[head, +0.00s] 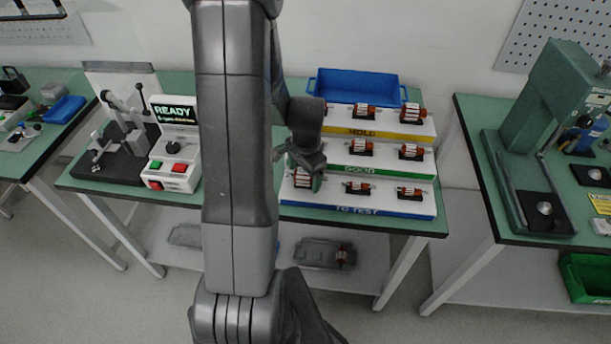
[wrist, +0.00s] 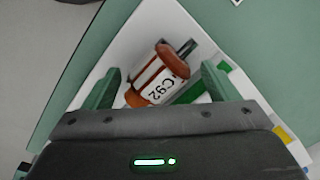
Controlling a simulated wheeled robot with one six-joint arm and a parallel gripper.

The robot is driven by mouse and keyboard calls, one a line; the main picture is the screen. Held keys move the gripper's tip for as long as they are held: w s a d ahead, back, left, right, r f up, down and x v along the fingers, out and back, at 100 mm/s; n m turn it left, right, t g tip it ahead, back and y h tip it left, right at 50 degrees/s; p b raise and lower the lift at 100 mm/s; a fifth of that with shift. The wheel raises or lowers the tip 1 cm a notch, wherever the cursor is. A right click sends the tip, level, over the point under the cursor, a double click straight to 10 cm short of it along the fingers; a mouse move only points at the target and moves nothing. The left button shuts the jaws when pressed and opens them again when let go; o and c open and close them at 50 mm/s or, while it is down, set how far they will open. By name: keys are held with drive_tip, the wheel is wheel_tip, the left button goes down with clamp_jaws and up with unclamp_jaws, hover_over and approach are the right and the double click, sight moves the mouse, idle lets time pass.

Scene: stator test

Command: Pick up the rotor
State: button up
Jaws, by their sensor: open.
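A rotor (head: 303,178) with copper-brown ends and a white label lies at the left of the front step of a white stepped rack (head: 425,208), above the blue "TO TEST" strip. The wrist view shows this rotor (wrist: 158,80) lying tilted, with "C92" on its label and a dark shaft end. My gripper (head: 306,172) is over it, pointing down. In the wrist view, my gripper (wrist: 160,72) is open, with one green finger on each side of the rotor and a gap visible beside it. The rotor's lower end is partly hidden by the gripper body.
More rotors lie to the right on the front step (head: 357,187) and on the "GOOD" (head: 361,147) and yellow-strip (head: 365,111) steps behind. A blue tray (head: 357,84) stands at the back. A "READY" tester (head: 172,150) stands left; a green press (head: 545,130) stands on the right table.

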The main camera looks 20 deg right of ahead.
drive_tip(key=c, duration=1.5)
drive_tip(key=shift+c, duration=0.2)
drive_tip(key=shift+w+r, duration=0.1)
drive_tip(key=shift+r, duration=0.05)
wheel_tip(320, 180, up, 10)
drive_tip(key=shift+f+b, duration=0.1)
drive_tip(key=shift+b, duration=0.35)
drive_tip(key=shift+r+p, duration=2)
drive_tip(key=shift+r, duration=0.5)
